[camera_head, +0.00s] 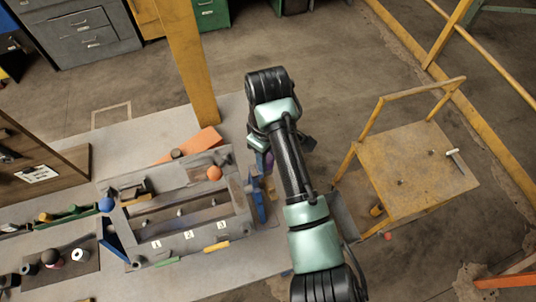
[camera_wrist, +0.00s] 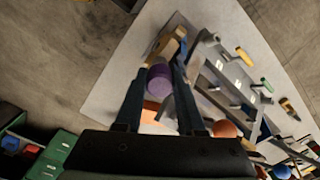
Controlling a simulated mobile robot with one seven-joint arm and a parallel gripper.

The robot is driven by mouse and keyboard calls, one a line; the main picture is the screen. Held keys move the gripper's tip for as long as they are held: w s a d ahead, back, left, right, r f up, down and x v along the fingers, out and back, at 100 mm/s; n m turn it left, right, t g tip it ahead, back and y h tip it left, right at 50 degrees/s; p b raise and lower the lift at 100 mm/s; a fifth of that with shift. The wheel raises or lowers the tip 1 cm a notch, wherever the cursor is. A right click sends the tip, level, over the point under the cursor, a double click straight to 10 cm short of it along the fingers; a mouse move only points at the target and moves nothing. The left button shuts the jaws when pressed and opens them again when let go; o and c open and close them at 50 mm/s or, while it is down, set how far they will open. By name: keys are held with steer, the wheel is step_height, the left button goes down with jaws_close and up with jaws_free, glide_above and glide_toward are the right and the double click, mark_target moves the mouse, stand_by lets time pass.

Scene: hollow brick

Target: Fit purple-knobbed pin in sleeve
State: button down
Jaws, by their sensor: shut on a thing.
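A purple knob (camera_wrist: 158,80) sits between the two fingers of my gripper (camera_wrist: 158,72) in the wrist view, and the fingers are shut on it. In the head view my gripper (camera_head: 264,152) is above the right end of the bench, mostly hidden by my arm, with a little purple showing under it. A tan block-like part (camera_wrist: 166,46) shows just beyond the knob; whether it touches the pin cannot be told. The pin's shaft is hidden. I cannot make out for sure which part is the sleeve.
A grey frame fixture (camera_head: 131,232) with labels 1, 2 and 3 lies left of my gripper. It carries an orange ball (camera_head: 214,173) and a blue ball (camera_head: 106,204). A yellow post (camera_head: 190,62) rises behind. A yellow cart (camera_head: 420,170) stands right of my arm.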

steer(key=shift+f+b, duration=0.3)
steer(key=shift+f, duration=0.2)
steer(key=shift+c, duration=2.2)
jaws_free()
steer(key=shift+r, duration=0.6)
step_height(320, 180, up, 12)
steer(key=p, duration=0.5)
steer(key=shift+f, duration=0.1)
